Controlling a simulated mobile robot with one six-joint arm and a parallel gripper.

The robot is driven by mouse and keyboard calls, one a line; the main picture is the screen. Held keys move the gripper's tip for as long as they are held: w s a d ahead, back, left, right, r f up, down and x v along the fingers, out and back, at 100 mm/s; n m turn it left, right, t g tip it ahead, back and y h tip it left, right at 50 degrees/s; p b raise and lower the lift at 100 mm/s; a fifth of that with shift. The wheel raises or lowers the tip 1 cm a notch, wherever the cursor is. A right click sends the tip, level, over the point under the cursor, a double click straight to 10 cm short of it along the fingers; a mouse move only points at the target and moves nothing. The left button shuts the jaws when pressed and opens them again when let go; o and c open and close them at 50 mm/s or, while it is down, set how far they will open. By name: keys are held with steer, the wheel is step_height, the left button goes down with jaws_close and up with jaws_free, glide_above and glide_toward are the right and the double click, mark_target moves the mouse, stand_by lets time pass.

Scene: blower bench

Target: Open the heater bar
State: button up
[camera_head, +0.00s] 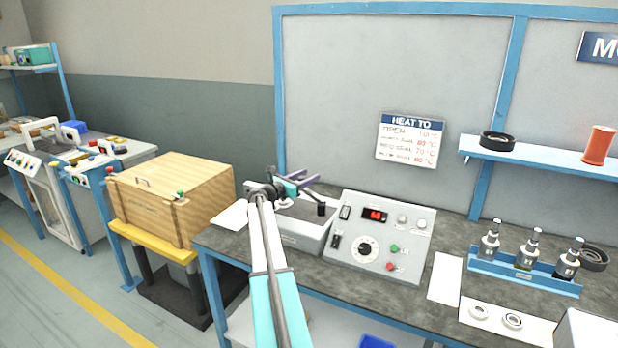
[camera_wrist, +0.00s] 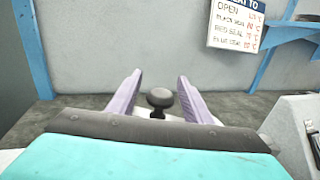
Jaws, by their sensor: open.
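The heater unit is a pale box (camera_head: 299,236) with a dark top, at the left of the bench, partly hidden by my arm. A black upright knob (camera_head: 320,209) shows at its right side. I cannot clearly make out the bar itself or its angle. My gripper (camera_head: 309,177) is over the back of the unit, with its two purple fingers apart. In the wrist view, my gripper (camera_wrist: 160,77) is open, and a round black knob (camera_wrist: 159,97) on a short stem appears between the fingers, with gaps on both sides. Contact with it does not show.
A control panel (camera_head: 378,240) with a red display stands right of the unit. A sign (camera_head: 409,140) hangs on the back wall. A blue rack (camera_head: 522,270) with several metal parts is at the right. A wooden crate (camera_head: 160,205) stands left of the bench.

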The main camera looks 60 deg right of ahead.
steer(key=b+v, duration=0.2)
steer(key=v, duration=1)
steer(key=shift+a+r, duration=0.1)
steer(key=shift+a, duration=0.3)
